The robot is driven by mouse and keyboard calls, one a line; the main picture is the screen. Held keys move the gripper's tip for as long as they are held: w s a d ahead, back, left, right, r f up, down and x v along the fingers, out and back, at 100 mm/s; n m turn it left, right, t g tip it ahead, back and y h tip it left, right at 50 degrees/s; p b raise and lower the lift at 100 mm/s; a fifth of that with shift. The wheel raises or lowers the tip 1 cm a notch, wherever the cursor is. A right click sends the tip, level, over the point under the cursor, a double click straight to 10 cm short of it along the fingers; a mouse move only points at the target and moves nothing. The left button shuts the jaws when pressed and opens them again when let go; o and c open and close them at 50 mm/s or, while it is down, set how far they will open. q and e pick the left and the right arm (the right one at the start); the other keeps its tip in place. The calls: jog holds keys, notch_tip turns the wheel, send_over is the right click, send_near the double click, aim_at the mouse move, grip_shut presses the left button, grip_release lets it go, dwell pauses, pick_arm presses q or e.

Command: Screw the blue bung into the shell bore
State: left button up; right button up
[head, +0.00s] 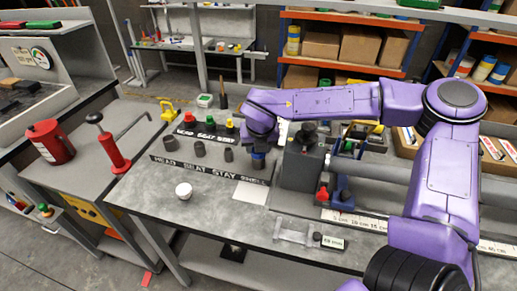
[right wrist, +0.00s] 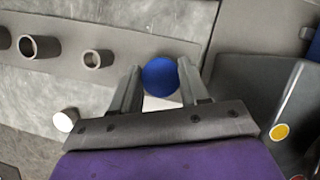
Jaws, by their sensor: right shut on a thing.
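The blue bung (right wrist: 160,76) shows as a round blue top between the two fingers of my right gripper (right wrist: 160,88), which is shut on it. In the head view the right gripper (head: 258,152) points down at the right end of the lettered strip (head: 205,170), by the word SHELL. A little blue of the bung shows under it. The shell bore is hidden below the bung and fingers, so I cannot tell how deep the bung sits. My left gripper is not in view.
Three grey hollow sleeves (head: 199,148) stand left of the gripper. Red, green and yellow bungs (head: 209,123) stand behind them. A white cup (head: 184,190) and a white sheet (head: 250,192) lie in front. A dark machine block (head: 301,162) stands close on the right.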

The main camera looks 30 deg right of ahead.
jog(key=shift+w, duration=0.1)
jog(key=o, duration=0.9)
